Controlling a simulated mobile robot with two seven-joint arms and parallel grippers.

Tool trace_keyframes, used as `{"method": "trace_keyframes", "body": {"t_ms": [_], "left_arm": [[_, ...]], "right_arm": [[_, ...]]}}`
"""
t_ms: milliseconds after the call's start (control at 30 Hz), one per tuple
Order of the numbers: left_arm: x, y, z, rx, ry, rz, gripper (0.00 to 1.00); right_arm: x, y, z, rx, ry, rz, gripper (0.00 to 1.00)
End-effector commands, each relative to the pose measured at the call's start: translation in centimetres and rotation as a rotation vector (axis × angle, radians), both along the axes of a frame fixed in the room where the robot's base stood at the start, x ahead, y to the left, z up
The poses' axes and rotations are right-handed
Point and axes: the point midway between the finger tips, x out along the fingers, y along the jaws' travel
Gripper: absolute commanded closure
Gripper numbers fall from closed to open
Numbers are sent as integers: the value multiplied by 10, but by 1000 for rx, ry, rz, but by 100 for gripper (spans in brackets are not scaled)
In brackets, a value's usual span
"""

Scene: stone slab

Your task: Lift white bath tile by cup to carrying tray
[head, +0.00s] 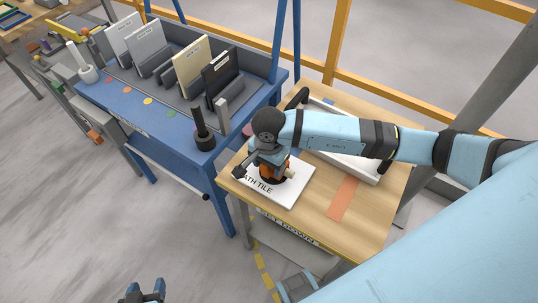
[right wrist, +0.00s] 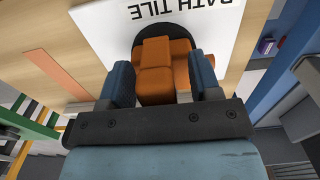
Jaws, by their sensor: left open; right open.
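The white bath tile (head: 290,190) lies flat on the wooden table; its lettering shows in the right wrist view (right wrist: 98,22). An orange cup (head: 273,178) with a black base stands on it. My right gripper (right wrist: 162,75) is over the tile, open, with a finger on either side of the cup's orange grip (right wrist: 165,62). Whether the fingers touch it I cannot tell. The carrying tray (head: 345,165), white with dark handles, lies behind the tile, partly hidden by my right arm. My left gripper (head: 145,290) is open and empty, low over the floor.
A blue bench (head: 160,118) on the left holds several upright slabs (head: 190,62) in a grey rack. A black-handled tool (head: 202,125) stands at its near corner. An orange strip (head: 343,197) marks the table right of the tile. The table's front right is clear.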

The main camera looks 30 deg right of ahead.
Motion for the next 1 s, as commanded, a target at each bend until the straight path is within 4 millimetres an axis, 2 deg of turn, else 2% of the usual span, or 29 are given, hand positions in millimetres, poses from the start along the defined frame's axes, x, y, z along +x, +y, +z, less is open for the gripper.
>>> {"method": "trace_keyframes", "body": {"t_ms": [300,333,567,600,1000], "left_arm": [[0,0,0,0,0,0,43],[0,0,0,0,0,0,43],[0,0,0,0,0,0,43],[0,0,0,0,0,0,43],[0,0,11,5,-8,-3,43]], "right_arm": [[0,0,-4,0,0,0,43],[0,0,-4,0,0,0,45],[0,0,-4,0,0,0,98],[0,0,-4,0,0,0,100],[1,0,16,-1,-3,1,100]]}}
